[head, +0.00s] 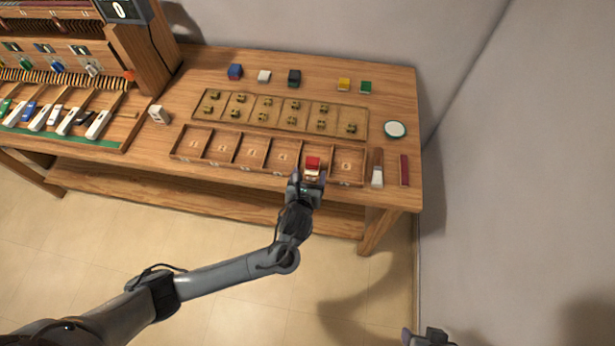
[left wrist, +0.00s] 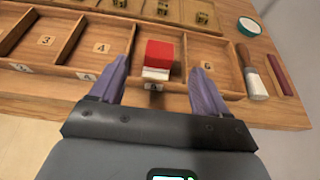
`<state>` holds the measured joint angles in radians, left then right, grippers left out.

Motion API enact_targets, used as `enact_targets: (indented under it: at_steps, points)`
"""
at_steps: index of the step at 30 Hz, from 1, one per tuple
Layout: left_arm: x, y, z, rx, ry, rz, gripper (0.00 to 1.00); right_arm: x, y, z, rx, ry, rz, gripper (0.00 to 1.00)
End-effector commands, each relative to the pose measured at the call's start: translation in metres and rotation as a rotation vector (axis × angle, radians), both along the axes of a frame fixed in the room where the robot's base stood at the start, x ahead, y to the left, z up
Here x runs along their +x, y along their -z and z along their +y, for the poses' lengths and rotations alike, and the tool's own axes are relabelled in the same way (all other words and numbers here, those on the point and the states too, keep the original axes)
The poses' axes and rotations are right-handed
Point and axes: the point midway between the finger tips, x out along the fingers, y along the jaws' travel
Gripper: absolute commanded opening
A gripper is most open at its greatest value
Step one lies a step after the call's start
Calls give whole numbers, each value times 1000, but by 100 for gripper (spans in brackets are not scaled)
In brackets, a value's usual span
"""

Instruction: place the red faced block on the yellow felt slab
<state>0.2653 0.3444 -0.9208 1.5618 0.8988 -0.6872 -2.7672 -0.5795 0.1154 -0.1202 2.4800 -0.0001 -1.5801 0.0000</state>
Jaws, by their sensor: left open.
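The red faced block (head: 313,163), red above and white on its lower part, stands at the front of a compartment of the numbered wooden tray, just left of the one marked 6; in the left wrist view the red block (left wrist: 159,55) is between my open finger tips. My left gripper (head: 307,176) is open at the tray's front edge, its purple fingers to either side of the block with gaps. A small yellow piece (head: 344,84), which looks like the yellow felt slab, lies at the back of the table. Only part of my right gripper (head: 430,338) shows at the bottom edge.
Blue (head: 235,71), white (head: 264,76), black (head: 294,78) and green (head: 366,87) pieces line the back. A shallow tray of brass parts (head: 361,114) lies between. A round white dish (head: 395,129), a brush (head: 377,170) and a red strip (head: 404,170) are at right.

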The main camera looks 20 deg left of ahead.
Motion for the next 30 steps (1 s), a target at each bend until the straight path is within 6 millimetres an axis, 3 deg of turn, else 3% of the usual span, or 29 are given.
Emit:
enact_targets:
  at_steps: [7,11,17,22,30]
  points:
    - [-16,-5,-4,-15,-4,4,76,0,-5,-2,-7,-4,0,56]
    - [-25,-1,-11,-125,-32,26,76,0,-5,-2,-9,-5,0,56]
    - [-62,12,-31,-572,-198,122,76,0,-5,-2,-9,-5,0,56]
    - [-110,14,-41,-1069,-505,232,76,0,-5,-2,-8,-5,0,56]
    - [-193,-1,-19,-1652,-1184,280,76,0,-5,-1,-3,-1,1,56]
